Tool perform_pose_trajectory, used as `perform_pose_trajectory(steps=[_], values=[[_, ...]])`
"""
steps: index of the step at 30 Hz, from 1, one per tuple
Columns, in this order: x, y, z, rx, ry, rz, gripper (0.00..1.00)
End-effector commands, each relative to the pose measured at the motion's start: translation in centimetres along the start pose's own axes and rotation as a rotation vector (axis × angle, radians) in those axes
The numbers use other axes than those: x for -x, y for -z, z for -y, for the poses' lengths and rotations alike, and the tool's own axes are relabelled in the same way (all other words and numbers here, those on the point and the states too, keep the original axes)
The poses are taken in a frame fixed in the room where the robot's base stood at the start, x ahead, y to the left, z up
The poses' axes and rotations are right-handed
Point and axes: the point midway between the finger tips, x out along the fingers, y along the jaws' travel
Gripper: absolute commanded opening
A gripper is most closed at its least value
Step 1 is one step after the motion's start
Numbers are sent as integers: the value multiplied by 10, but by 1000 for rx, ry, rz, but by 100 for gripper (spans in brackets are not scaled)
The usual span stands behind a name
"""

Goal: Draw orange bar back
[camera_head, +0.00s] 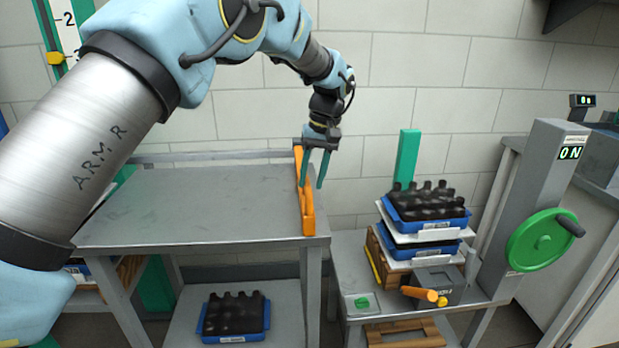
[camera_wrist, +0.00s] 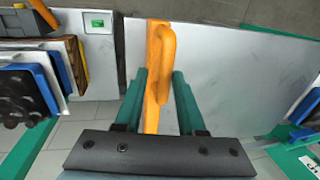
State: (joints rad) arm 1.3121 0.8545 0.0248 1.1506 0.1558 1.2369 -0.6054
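The orange bar (camera_head: 307,212) lies along the right edge of the grey table top, running from front to back, with a raised handle part. My gripper (camera_head: 314,184) points down at the bar's far half. Its green fingers are apart.
The grey table top (camera_head: 200,205) is otherwise bare. To the right, a lower bench carries blue trays (camera_head: 432,222) of dark bottles, a grey box (camera_head: 440,284) with an orange handle, and a green button (camera_head: 362,302). A green handwheel (camera_head: 540,240) stands at far right. Another bottle tray (camera_head: 233,315) sits below.

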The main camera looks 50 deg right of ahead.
Motion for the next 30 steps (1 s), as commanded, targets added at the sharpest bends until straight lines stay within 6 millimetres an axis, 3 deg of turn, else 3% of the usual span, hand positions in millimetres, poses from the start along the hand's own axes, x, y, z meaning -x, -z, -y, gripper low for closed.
perform_pose_trajectory(steps=[5,15,30], values=[[0,-1,0,-1,0,1,52],[5,0,1,0,2,1,52],[92,0,-1,0,0,0,52]])
